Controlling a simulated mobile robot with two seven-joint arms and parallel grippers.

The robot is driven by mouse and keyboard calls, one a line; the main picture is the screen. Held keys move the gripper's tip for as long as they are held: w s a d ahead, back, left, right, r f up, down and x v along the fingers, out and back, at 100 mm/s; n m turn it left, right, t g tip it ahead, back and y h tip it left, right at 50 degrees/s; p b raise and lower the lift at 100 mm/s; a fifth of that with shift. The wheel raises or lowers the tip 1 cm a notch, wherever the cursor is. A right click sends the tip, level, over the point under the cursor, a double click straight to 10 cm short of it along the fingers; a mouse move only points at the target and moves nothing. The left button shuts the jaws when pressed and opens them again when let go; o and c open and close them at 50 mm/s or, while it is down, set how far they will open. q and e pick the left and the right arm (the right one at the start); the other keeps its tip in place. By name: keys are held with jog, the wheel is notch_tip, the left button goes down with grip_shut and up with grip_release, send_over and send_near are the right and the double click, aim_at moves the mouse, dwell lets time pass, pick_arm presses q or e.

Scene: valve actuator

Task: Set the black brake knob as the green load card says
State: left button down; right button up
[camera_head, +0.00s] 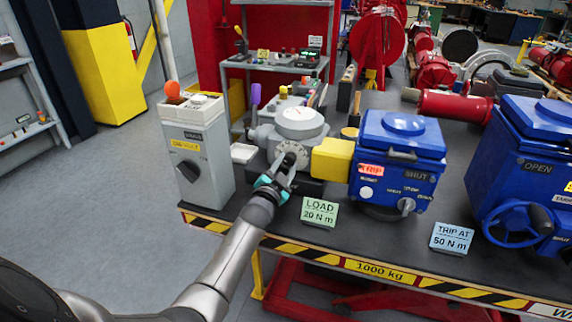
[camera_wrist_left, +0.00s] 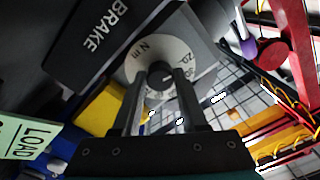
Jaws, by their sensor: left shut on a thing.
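The green load card (camera_head: 320,212) stands on the table's front edge and reads "LOAD 20 N m". The black brake knob (camera_head: 288,160) sits on the front of the grey brake unit (camera_head: 299,135). My left gripper (camera_head: 281,168) reaches it from the front and is shut on it. In the left wrist view the two fingertips (camera_wrist_left: 164,76) close on the dark knob at the middle of a pale dial marked "N m" (camera_wrist_left: 148,48). A "20" shows on the dial's upper right. The fingers hide the lower dial, and I cannot read the knob's setting. My right gripper is out of view.
A blue actuator (camera_head: 398,155) with a yellow coupling (camera_head: 331,160) stands right of the brake. A grey cabinet (camera_head: 195,150) stands left. A blue card (camera_head: 451,238) reads "TRIP AT 50 N m". A larger blue unit (camera_head: 520,160) stands far right.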

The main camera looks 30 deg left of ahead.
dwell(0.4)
pick_arm(q)
jog(key=shift+c, duration=2.2)
grip_release()
jog(key=shift+s, duration=0.1)
jog(key=p+v, duration=0.3)
jog(key=v, duration=1.2)
jog(key=shift+f, duration=0.1)
